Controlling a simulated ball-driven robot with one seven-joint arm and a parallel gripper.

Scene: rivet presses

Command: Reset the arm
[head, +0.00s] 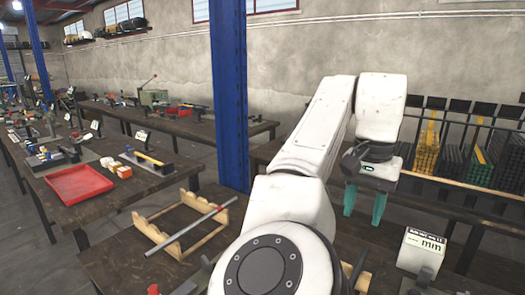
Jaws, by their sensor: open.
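My gripper (365,205) hangs from my white arm in the right half of the head view. Its two teal fingers point down and stand apart, with nothing visible between them. It is above the dark wooden bench (405,233), clear of the things on it. My arm's elbow and lower links cover the middle of the bench.
A wooden rack (153,231) holds a grey rod (185,232) left of my arm. A boxy device marked "mm" (424,243) stands at right. A red tray (80,190) lies on the left bench. A blue column (230,100) rises behind. Bar racks (455,150) stand at right.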

